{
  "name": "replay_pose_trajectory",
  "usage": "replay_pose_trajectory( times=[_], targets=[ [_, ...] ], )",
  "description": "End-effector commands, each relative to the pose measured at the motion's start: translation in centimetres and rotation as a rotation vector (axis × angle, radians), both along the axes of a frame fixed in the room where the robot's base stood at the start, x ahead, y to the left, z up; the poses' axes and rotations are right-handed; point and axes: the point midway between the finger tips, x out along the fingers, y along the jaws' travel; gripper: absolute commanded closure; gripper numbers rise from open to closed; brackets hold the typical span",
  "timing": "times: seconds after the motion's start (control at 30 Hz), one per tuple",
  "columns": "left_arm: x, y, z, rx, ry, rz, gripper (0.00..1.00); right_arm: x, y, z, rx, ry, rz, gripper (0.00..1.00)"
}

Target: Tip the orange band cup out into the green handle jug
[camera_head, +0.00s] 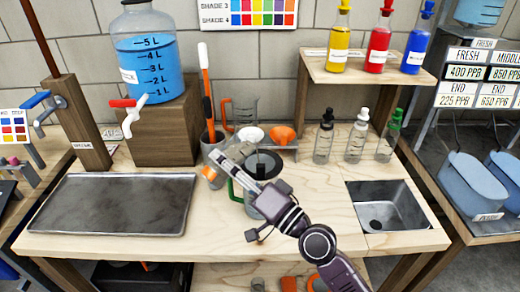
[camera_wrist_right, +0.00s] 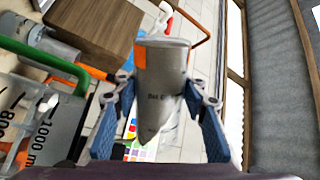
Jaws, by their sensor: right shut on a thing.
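The orange band cup (camera_wrist_right: 165,85) is a grey cup with an orange patch and printed text, held between the two blue fingers of my right gripper (camera_wrist_right: 160,112). In the head view, the cup's orange part (camera_head: 208,173) shows at the tip of my right gripper (camera_head: 219,163). The cup looks tilted; its contents are not visible. The green handle jug (camera_head: 234,190) stands on the bench, its green handle to the left, its body largely hidden under my right arm. The gripper tip and cup are up and left of the jug. My left gripper is out of view.
A metal tray (camera_head: 120,205) lies at left and a sink (camera_head: 388,207) is set in at right. An orange-handled jug (camera_head: 243,112), funnels (camera_head: 283,135) and dropper bottles (camera_head: 324,140) stand behind. A blue-filled tank (camera_head: 146,55) sits on a wooden block (camera_head: 165,135).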

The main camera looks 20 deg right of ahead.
Motion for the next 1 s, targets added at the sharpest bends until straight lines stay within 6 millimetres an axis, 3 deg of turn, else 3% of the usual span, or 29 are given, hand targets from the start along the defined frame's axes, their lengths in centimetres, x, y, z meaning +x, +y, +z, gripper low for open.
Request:
replay_pose_trajectory(
  times=[1.0],
  targets=[
    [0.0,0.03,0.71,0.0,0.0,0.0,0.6,-0.02,0.02,0.47,0.068,0.031,0.0,0.94]
  ],
)
